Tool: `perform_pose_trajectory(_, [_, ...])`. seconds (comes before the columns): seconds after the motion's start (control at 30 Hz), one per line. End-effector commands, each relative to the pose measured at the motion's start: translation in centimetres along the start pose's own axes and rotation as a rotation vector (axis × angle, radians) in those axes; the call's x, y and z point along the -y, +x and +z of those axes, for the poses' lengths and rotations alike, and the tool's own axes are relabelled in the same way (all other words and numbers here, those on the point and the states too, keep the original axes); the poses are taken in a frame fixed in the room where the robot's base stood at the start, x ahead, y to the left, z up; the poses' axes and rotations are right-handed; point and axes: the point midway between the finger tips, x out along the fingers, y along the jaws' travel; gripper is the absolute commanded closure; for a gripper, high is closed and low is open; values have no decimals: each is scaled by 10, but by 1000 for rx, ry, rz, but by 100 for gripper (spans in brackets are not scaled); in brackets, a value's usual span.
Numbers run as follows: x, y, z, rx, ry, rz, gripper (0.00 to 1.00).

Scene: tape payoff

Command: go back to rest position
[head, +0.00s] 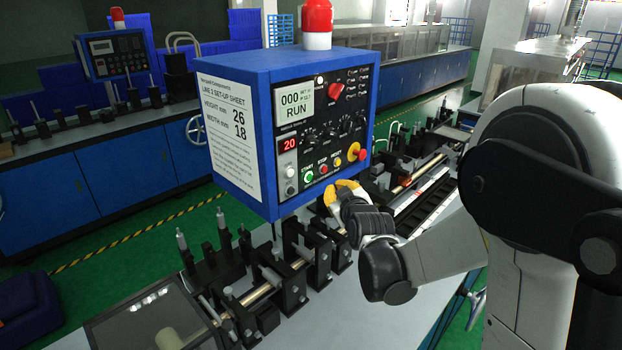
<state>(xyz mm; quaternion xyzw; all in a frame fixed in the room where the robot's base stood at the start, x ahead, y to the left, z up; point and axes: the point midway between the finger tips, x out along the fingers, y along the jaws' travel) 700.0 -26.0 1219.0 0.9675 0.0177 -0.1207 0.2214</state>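My gripper (345,190) has yellow-orange fingers and sits just below the lower right part of the blue control box (240,75). It is small in the head view, and I cannot tell whether its fingers are apart or together. No held thing can be made out. My arm reaches in from the right with its white and black links. The control panel (325,125) shows "000" and "RUN" on its screen and a red "20" below. Its row of coloured buttons and a red knob lie close above my gripper.
A set-up sheet (232,135) on the box side reads height 26, width 18. Black machine fixtures with rods (290,265) stand on the bench (340,320) below and left of my gripper. Another blue-fronted bench (130,165) stands behind, across a green floor.

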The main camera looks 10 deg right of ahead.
Motion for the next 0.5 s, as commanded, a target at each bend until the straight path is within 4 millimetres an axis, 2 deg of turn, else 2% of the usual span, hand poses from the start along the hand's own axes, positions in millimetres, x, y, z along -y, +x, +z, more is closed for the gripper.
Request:
perform_pose_trajectory(0.13, [2,-5,1,12,9,-8,100])
perform_pose_trajectory(0.27, [9,-26,6,63,48,-41,100])
perform_pose_trajectory(0.37, [18,-55,14,131,94,-77,100])
perform_pose_trajectory(0.5, [34,-102,33,239,167,-122,100])
